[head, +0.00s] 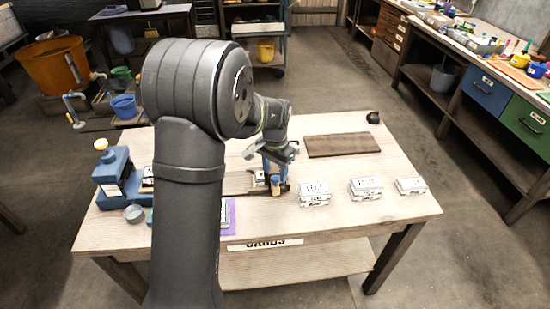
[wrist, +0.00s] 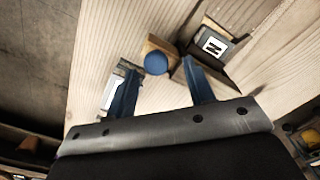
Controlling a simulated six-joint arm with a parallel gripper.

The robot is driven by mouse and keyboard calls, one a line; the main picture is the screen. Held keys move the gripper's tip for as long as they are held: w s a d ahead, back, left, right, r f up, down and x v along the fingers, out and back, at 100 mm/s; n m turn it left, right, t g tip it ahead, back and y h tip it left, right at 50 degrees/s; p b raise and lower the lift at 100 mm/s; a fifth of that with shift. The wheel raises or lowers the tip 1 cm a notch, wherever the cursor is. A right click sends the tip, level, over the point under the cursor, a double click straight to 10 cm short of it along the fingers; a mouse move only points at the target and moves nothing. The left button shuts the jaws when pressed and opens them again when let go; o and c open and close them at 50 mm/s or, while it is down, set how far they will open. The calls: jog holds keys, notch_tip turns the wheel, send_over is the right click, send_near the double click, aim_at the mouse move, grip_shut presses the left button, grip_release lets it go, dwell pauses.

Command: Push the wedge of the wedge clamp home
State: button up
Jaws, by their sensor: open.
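In the wrist view my gripper (wrist: 158,68) is open, its two blue fingers apart and pointing at the table. Between and just beyond the fingertips is a round blue knob (wrist: 156,63) on a wooden piece (wrist: 160,44), which looks like the wedge of the clamp. I cannot tell whether a finger touches it. A metal type block with a letter N (wrist: 214,46) sits in a dark wooden frame beside it. In the head view my gripper (head: 272,165) is low over the clamp's end, by a small wooden piece (head: 276,186). My arm hides much of the clamp.
A blue press-like device (head: 118,180) and a metal cup (head: 134,213) stand at the table's left. Stacks of metal blocks (head: 314,194) stand at the right. A dark board (head: 342,145) lies behind them, with a black object (head: 373,118) at the back corner.

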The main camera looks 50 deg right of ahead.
notch_tip(320, 180, up, 17)
jog(key=shift+r, duration=0.15)
dwell(0.8)
notch_tip(320, 180, down, 18)
jog(key=shift+s+a+r, duration=0.1)
jog(key=shift+r, duration=0.05)
jog(key=shift+s+a, duration=0.1)
dwell(0.4)
jog(key=shift+r, duration=0.1)
